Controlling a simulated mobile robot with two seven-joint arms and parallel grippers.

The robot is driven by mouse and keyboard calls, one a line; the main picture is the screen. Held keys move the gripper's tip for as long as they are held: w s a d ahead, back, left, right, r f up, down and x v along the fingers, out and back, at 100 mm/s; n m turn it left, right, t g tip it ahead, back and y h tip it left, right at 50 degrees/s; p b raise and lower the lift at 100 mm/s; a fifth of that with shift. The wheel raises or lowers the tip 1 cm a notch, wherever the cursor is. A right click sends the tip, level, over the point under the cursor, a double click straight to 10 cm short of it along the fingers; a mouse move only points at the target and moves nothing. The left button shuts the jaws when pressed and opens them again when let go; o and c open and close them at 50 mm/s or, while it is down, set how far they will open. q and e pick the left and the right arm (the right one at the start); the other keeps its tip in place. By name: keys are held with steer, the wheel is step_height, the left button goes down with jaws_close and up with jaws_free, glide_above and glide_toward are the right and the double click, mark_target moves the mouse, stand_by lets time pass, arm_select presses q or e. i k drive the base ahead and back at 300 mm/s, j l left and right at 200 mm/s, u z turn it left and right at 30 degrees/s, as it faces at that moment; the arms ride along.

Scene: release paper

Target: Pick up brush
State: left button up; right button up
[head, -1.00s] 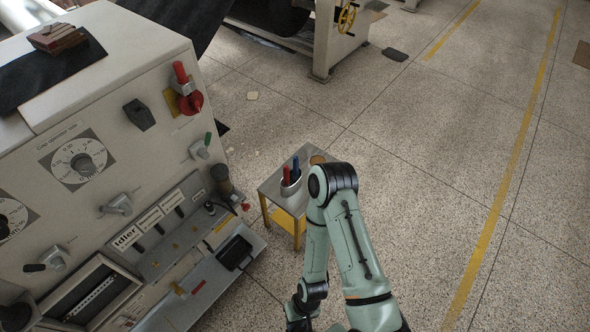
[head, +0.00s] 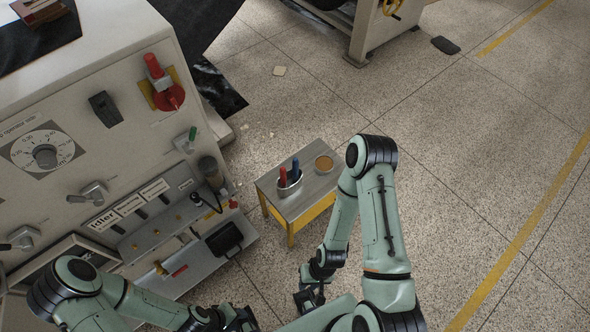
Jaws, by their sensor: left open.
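No brush can be made out for certain. A brown and reddish block (head: 38,12), which may be a brush, lies on the dark sheet on top of the machine at the upper left. My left gripper (head: 240,320) is at the bottom edge, open, below the machine's front ledge and far from that block. My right gripper (head: 308,300) hangs below the small side table; its fingers are too small and dark to tell their state.
The machine (head: 75,100) with dials, levers and a front ledge fills the left. A small metal side table (head: 298,204) holds a cup with red and blue handles (head: 289,176) and a round tan disc (head: 324,163). Speckled floor is clear on the right.

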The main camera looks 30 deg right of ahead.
mark_target(283, 171)
steer(key=i+l, duration=0.1)
steer(key=l, duration=0.35)
steer(key=i+l, duration=0.1)
steer(key=l, duration=0.35)
steer(key=i+l, duration=0.1)
steer(key=l, duration=0.35)
steer(key=i+l, duration=0.1)
steer(key=l, duration=0.35)
steer(key=i+l, duration=0.1)
steer(key=l, duration=0.35)
